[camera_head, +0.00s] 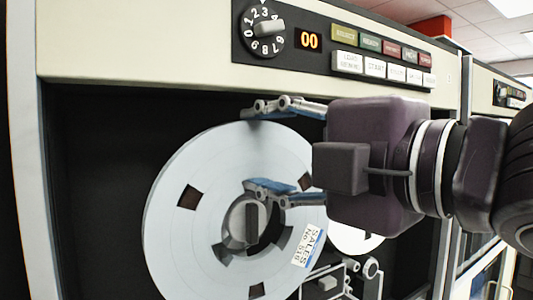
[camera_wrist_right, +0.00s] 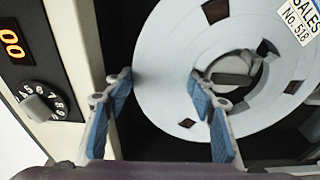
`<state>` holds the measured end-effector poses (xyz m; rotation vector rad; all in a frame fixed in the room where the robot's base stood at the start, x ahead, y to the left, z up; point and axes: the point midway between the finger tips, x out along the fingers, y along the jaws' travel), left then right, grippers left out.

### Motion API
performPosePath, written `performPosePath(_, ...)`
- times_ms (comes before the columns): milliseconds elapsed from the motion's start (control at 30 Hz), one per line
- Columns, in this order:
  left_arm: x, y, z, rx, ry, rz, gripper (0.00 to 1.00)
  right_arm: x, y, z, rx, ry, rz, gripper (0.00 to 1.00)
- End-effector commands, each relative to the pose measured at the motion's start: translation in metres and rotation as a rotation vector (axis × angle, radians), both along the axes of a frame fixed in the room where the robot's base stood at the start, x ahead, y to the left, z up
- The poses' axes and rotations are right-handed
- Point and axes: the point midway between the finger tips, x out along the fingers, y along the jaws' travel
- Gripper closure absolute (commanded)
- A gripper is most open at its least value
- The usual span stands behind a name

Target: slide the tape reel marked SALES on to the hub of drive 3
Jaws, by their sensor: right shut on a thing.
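The SALES reel (camera_head: 185,240) is a large pale disc with dark windows, upright in front of the drive's dark recess. Its label (camera_head: 309,245) reads SALES No 518; it also shows in the wrist view (camera_wrist_right: 299,22). My right gripper (camera_head: 246,150) is shut on the reel, one finger at the outer rim and the other near the centre opening; both blue pads show in the wrist view (camera_wrist_right: 158,77). The grey hub (camera_head: 250,224) with a raised bar shows within the reel's centre. How far the reel sits on it I cannot tell. My left gripper is out of view.
The drive's cream panel (camera_head: 140,50) carries a numbered dial (camera_head: 268,28), a 00 display (camera_head: 309,41) and coloured buttons above the reel. A second pale reel (camera_head: 352,240) is partly hidden behind my gripper. Tape guides (camera_head: 345,277) sit below right. Another drive (camera_head: 490,90) stands right.

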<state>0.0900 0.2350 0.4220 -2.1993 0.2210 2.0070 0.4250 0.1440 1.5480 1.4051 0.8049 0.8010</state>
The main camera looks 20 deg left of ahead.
Motion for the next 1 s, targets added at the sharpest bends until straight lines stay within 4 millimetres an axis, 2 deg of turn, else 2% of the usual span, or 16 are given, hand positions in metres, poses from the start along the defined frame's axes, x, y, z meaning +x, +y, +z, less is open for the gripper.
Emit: performPosePath(1000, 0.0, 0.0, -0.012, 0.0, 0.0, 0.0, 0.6, 0.02, 0.026, 0.002, 0.005, -0.004, 0.0, 0.96)
